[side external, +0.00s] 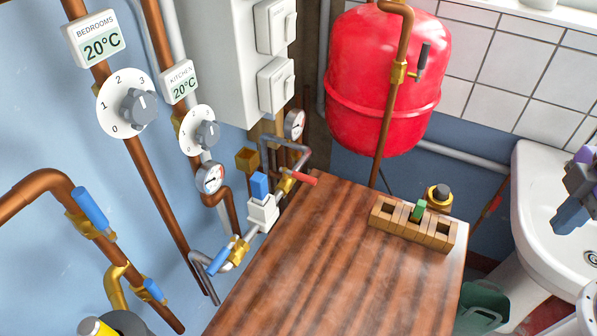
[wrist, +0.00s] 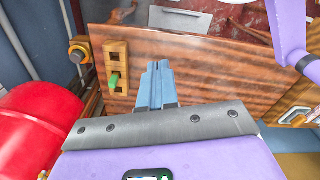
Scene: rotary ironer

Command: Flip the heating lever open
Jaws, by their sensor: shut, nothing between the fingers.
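No visible label marks a heating lever. A small green lever (side external: 418,210) stands in a slotted wooden block (side external: 438,238) on the wooden tabletop (side external: 300,265). In the wrist view the green lever (wrist: 115,80) lies left of my fingers, in the wooden block (wrist: 117,52). A black-handled brass valve (side external: 422,60) is on the copper pipe in front of the red tank. My gripper (side external: 568,218) is at the right edge, over the white basin and well right of the block. In the wrist view its blue fingers (wrist: 158,68) are together, empty and apart from the lever.
The red tank (side external: 385,80) stands behind the tabletop. A brass fitting with a dark knob (side external: 440,194) is behind the block. Copper pipes, blue-handled valves (side external: 90,207) and dials (side external: 127,104) crowd the left wall. The white basin (side external: 540,200) is at right. The tabletop's middle is clear.

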